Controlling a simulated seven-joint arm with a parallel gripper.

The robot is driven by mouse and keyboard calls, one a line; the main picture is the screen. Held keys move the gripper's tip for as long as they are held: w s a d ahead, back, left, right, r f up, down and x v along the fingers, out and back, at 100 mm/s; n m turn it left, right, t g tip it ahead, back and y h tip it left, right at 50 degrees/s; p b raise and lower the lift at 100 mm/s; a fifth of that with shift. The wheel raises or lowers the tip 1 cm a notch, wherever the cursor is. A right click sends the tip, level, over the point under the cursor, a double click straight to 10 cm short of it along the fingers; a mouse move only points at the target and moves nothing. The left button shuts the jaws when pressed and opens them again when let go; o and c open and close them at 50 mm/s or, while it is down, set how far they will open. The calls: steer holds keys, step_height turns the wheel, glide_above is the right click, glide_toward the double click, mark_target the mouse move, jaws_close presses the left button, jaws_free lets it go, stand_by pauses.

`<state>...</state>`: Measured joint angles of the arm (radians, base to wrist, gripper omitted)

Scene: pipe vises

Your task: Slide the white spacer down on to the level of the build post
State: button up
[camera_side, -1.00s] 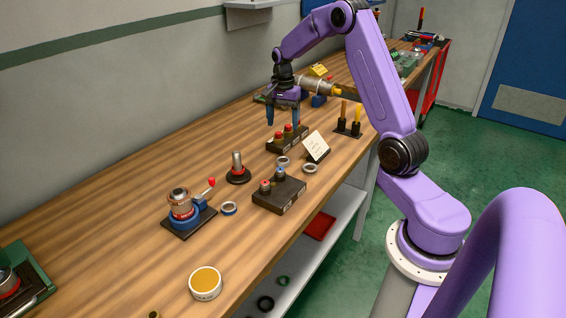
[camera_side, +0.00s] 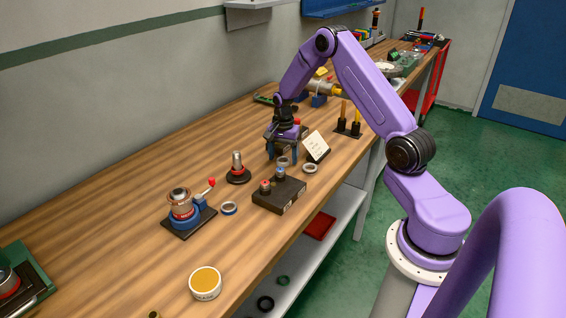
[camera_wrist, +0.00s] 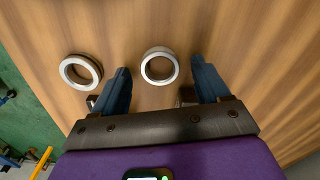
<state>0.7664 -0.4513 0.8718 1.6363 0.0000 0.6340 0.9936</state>
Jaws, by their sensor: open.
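A pale, whitish ring (camera_side: 283,162), which looks like a spacer, lies flat on the bench below my gripper (camera_side: 284,153). In the wrist view this ring (camera_wrist: 159,66) sits between the two blue fingertips of my gripper (camera_wrist: 160,68), with gaps on both sides. My gripper is open, points down and holds nothing. A second pale ring (camera_side: 309,168) lies to the right; it also shows in the wrist view (camera_wrist: 80,71). I cannot tell for sure which ring is the white spacer. An upright metal post (camera_side: 237,163) on a dark round base, with red low on it, stands to the left and looks like the build post.
A blue vise with a red-tipped lever (camera_side: 184,210) and a blue-edged ring (camera_side: 229,209) are at left.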

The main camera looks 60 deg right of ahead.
steer(key=shift+f, duration=0.25)
steer(key=c, duration=1.1)
steer(key=shift+r, duration=0.1)
steer(key=shift+r, duration=0.5)
step_height(320, 180, up, 2)
steer(key=shift+r, duration=0.1)
steer(key=s+a+r, duration=0.6)
steer(key=s+r, duration=0.4)
steer(key=s, duration=0.2)
steer(key=w+a+r, duration=0.1)
steer(key=w+a, duration=0.1)
steer(key=w, duration=0.4)
steer(key=w+a+r, duration=0.1)
steer(key=w+a, duration=0.2)
steer(key=w, duration=0.4)
steer(key=w+a+r, duration=0.1)
steer(key=w+a, duration=0.2)
steer(key=w, duration=0.3)
steer(key=shift+w+a+r, duration=0.1)
steer(key=shift+w, duration=0.15)
